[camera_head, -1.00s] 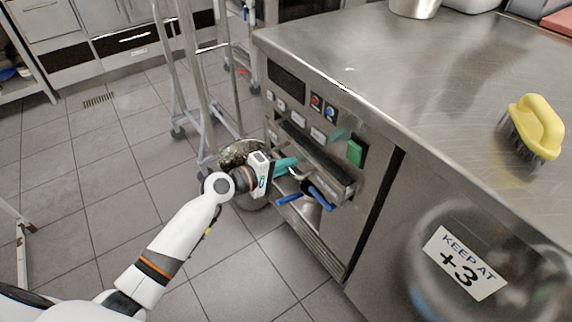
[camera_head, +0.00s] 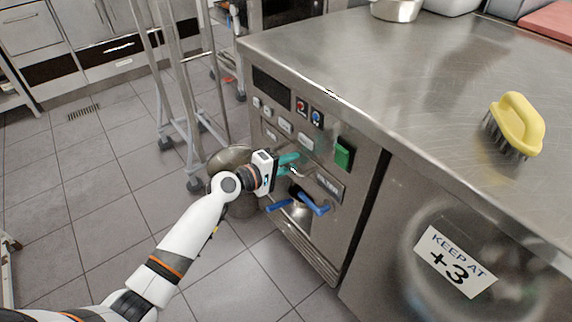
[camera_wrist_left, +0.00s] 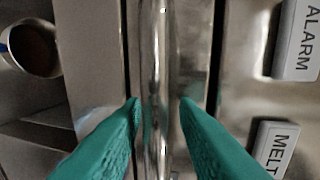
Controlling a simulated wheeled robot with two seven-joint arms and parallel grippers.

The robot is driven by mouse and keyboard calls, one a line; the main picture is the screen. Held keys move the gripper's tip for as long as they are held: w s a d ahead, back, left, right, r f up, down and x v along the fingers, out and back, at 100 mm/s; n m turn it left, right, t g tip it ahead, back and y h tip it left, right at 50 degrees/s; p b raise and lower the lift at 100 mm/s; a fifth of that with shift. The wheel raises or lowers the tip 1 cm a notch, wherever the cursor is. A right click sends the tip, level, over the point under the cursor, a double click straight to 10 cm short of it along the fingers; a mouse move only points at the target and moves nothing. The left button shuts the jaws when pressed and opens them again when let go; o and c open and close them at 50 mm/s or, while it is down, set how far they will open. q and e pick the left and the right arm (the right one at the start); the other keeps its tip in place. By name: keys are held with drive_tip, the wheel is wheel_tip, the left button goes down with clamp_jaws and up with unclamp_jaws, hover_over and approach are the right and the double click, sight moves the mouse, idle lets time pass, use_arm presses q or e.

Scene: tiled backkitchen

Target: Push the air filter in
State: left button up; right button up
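The air filter (camera_head: 329,184) is a metal drawer front in the machine's panel, with a label on it. It now looks about flush with the panel in the head view. My left gripper (camera_head: 291,167) is at its front, by the metal handle. In the left wrist view my teal fingers (camera_wrist_left: 158,108) are spread on either side of the shiny handle bar (camera_wrist_left: 155,60), with visible gaps beside it. Part of the filter front is hidden behind my gripper. My right gripper is not in view.
Blue-handled valves (camera_head: 314,203) stick out just below the filter. A green switch (camera_head: 344,154) and several labelled buttons are above. A wheeled rack (camera_head: 168,80) stands behind my arm. A yellow brush (camera_head: 518,122) lies on the steel counter (camera_head: 400,75).

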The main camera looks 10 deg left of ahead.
use_arm(q)
drive_tip(key=shift+s, duration=0.1)
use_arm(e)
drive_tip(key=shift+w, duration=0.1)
